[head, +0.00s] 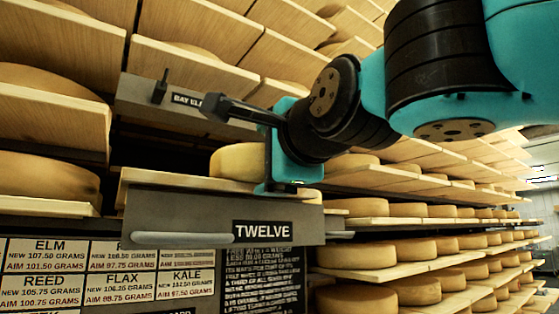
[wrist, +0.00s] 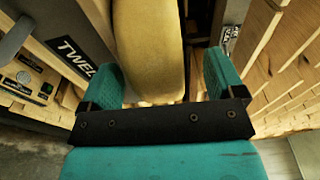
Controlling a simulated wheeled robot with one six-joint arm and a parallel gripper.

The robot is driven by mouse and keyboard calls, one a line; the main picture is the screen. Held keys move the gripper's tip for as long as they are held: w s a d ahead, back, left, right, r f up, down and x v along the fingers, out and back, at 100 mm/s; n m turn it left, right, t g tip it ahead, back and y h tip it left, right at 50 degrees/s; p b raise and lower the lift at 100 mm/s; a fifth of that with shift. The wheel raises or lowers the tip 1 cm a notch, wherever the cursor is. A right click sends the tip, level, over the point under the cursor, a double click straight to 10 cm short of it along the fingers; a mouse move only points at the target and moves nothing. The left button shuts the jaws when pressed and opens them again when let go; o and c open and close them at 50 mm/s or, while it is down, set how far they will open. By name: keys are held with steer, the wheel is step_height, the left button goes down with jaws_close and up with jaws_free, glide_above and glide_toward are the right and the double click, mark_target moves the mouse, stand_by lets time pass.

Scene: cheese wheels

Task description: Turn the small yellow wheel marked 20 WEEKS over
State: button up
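A small yellow cheese wheel (head: 238,162) sits on a pale wooden board (head: 165,179) above a grey front labelled TWELVE (head: 262,231). In the wrist view the wheel (wrist: 150,50) lies between the two teal fingers of my gripper (wrist: 162,72). The left finger is close to the wheel or touching it; I cannot tell which. A dark gap shows between the wheel and the right finger. In the head view my gripper (head: 268,160) is at the wheel's right side and hides part of it. No 20 WEEKS marking is readable on the visible surface.
A grey panel labelled BAY ELM (head: 185,102) is just above and behind. Wooden shelves with large wheels (head: 365,253) stand at right and left. A label board (head: 105,268) with ELM, REED, FLAX and KALE weights is below left.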

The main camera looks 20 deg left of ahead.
steer(key=shift+f, duration=0.25)
steer(key=b+v, duration=0.7)
steer(key=v, duration=1)
steer(key=w+d+f+n+g+h, duration=0.1)
steer(key=w+f+n+g+h, duration=0.15)
steer(key=f, duration=0.55)
steer(key=w+d+f+n+g+h, duration=0.15)
steer(key=f+n, duration=0.25)
steer(key=f, duration=0.4)
steer(key=w+d+f+n+g+h, duration=0.1)
steer(key=w+f+n, duration=0.2)
steer(key=f, duration=0.6)
steer(key=s+d+f+n+g+h, duration=0.1)
steer(key=s+d+f+n+g, duration=0.2)
steer(key=f, duration=0.8)
steer(key=s+d+f+n+g+h, duration=0.1)
steer(key=s+d+f+n+g, duration=0.3)
steer(key=s+d+f, duration=0.3)
step_height(320, 180, down, 4)
steer(key=d+g, duration=0.1)
steer(key=d, duration=0.2)
steer(key=shift+s+h, duration=0.15)
steer(key=shift+h, duration=0.25)
